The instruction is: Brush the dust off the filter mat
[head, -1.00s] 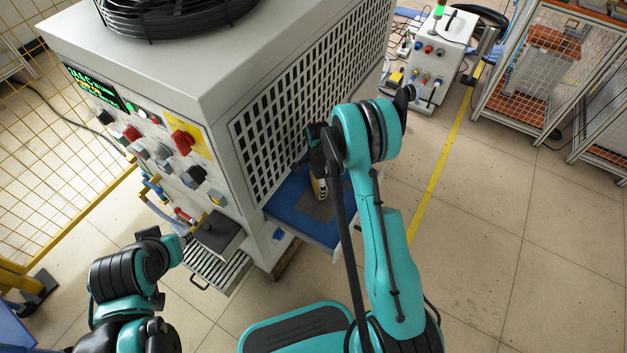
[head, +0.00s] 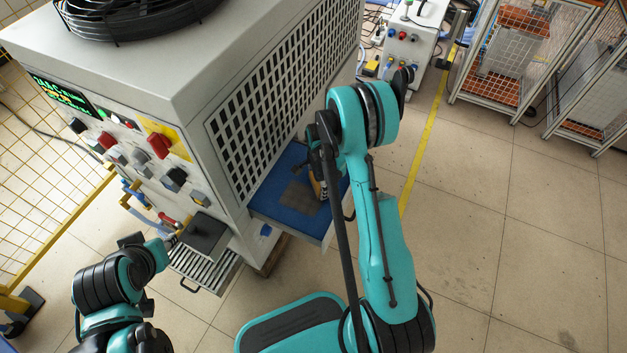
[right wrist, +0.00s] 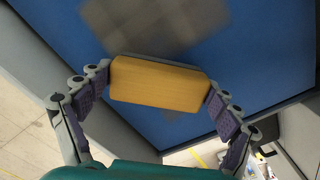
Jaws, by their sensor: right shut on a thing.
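The blue filter mat (head: 272,208) lies in a pulled-out drawer at the foot of the grey machine. A grey-brown dust patch (head: 298,198) is on it, and blurred dust (right wrist: 150,22) shows in the right wrist view. My right gripper (head: 316,165) is over the mat's right part, shut on a brush. The brush's yellow-brown block (right wrist: 160,84) sits between both fingers in the right wrist view. Its bristles are hidden there, so I cannot tell whether they touch the mat. My left gripper (head: 160,248) is at the lower left, near a dark box; its fingers do not show clearly.
The machine's grille wall (head: 285,100) rises right behind the mat. A control panel (head: 125,140) with knobs is on its left face. A slatted tray (head: 205,268) sticks out below. Open floor (head: 470,250) lies to the right.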

